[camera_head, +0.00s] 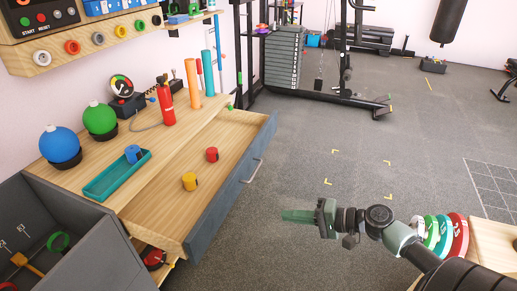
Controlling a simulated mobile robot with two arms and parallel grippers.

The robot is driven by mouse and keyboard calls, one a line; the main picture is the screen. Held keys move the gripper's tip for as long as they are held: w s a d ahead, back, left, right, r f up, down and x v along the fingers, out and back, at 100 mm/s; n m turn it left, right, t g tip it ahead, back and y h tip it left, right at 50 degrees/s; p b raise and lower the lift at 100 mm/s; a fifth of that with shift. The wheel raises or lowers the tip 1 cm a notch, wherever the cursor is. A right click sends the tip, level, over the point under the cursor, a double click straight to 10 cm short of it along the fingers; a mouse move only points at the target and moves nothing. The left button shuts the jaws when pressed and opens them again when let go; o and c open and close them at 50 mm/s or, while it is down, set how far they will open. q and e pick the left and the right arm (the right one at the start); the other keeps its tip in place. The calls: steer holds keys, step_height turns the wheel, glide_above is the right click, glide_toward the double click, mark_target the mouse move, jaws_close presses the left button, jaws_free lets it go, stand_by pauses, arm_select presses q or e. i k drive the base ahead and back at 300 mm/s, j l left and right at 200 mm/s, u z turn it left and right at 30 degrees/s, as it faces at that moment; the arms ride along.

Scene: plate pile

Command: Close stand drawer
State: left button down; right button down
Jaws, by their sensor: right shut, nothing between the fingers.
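The stand drawer (212,192) is pulled out from the wooden stand (75,178) on the left. Its grey front panel (228,200) has a pale handle (252,171). A yellow object (189,181) and a red object (212,155) lie inside it. My right gripper (290,215), with greenish fingers, is shut and empty. It points left and is in front of the drawer, to the right of the panel and apart from it. My left gripper is out of view.
A teal tray (117,176), a blue ball (60,146), a green ball (100,120) and a red extinguisher (165,102) are on the stand. A grey bin (75,265) is at lower left. Coloured plates (458,236) stand at lower right. Open floor (335,125) lies beyond the drawer.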

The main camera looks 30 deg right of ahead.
mark_target(179, 221)
steer(key=i+l, duration=0.75)
steer(key=l, duration=0.1)
